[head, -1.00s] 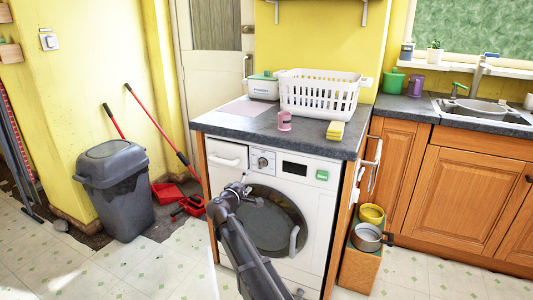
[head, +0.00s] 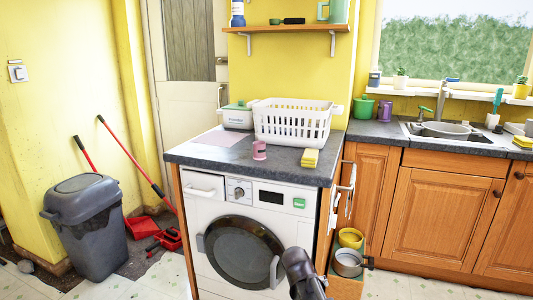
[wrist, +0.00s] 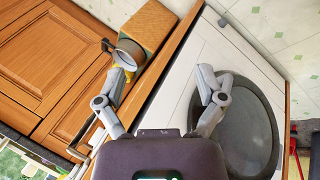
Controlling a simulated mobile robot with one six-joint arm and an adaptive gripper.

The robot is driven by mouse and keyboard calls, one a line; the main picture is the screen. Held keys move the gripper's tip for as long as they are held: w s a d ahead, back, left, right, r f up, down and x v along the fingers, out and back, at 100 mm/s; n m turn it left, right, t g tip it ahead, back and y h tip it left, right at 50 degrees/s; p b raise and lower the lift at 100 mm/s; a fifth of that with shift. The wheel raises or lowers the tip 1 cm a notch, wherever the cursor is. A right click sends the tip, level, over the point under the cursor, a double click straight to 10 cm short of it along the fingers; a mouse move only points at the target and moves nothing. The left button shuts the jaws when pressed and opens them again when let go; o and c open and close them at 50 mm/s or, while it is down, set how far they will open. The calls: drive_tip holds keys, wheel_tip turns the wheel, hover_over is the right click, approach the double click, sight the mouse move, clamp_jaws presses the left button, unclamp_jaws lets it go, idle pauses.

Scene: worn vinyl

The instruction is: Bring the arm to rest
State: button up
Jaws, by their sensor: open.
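My gripper (wrist: 166,84) shows in the wrist view with its two grey fingers spread wide, open and with nothing between them. The washing machine's white front and dark round door lie beyond the fingers, seen tilted. In the head view only a dark piece of my arm shows at the bottom, in front of the lower right of the washing machine (head: 212,190). The fingers cannot be made out there.
Pots (head: 349,262) stand right of the machine. A grey bin (head: 95,225) stands left. Wooden cupboards (head: 435,215) line the right.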

drive_tip(key=s+d+f+m+g+y, duration=0.1)
drive_tip(key=s+g+y, duration=0.1)
drive_tip(key=s, duration=0.4)
drive_tip(key=s+d+f+m+g+y, duration=0.1)
drive_tip(key=s+y, duration=0.2)
drive_tip(key=s, duration=0.2)
wheel_tip(320, 180, up, 32)
drive_tip(key=p, duration=3.2)
drive_tip(key=shift+a+r, duration=0.15)
